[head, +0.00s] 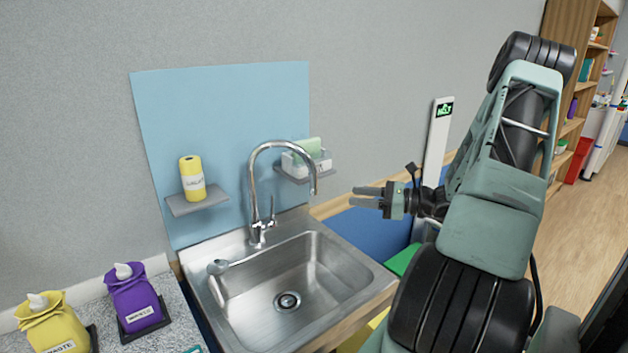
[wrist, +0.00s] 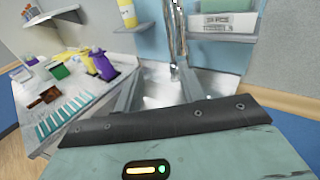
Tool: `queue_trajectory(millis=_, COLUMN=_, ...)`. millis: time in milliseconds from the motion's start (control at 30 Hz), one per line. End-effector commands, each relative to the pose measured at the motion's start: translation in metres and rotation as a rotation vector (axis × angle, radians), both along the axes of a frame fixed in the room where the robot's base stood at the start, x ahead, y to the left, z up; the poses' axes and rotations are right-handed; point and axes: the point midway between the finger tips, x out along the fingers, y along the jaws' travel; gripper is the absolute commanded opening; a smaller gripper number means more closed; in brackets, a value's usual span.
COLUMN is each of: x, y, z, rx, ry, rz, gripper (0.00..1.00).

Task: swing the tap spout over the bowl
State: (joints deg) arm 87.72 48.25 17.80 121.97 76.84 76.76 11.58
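The chrome tap (head: 254,195) stands on the back rim of the sink, with a tall gooseneck spout (head: 281,144). The spout arches to the right and its downturned end hangs near the sink's back right side; I cannot tell if it is above the bowl. The steel sink bowl (head: 315,265) has a round drain and looks empty. My gripper (head: 352,196) is open and empty, to the right of the spout end and apart from it. In the wrist view the tap (wrist: 173,45) shows ahead, between the two spread fingers (wrist: 157,85).
A grey shelf (head: 198,203) with a yellow bottle (head: 192,177) is left of the tap. Another shelf (head: 300,177) with a box (head: 306,162) is behind the spout. Purple (head: 134,300) and yellow (head: 57,320) bags stand on the left counter. A white post (head: 437,140) stands behind my gripper.

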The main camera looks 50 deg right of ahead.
Motion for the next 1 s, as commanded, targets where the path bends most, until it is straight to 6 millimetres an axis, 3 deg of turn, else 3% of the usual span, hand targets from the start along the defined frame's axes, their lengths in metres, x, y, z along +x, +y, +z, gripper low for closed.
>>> queue_trajectory(millis=100, x=-0.017, y=-0.026, z=-0.001, rx=0.041, ry=-0.024, rz=-0.096, gripper=0.4)
queue_trajectory(millis=267, x=-0.015, y=-0.032, z=0.0, rx=0.053, ry=-0.031, rz=-0.124, gripper=0.4)
queue_trajectory(millis=1000, x=0.119, y=0.012, z=0.002, rx=0.051, ry=-0.029, rz=-0.118, gripper=0.4)
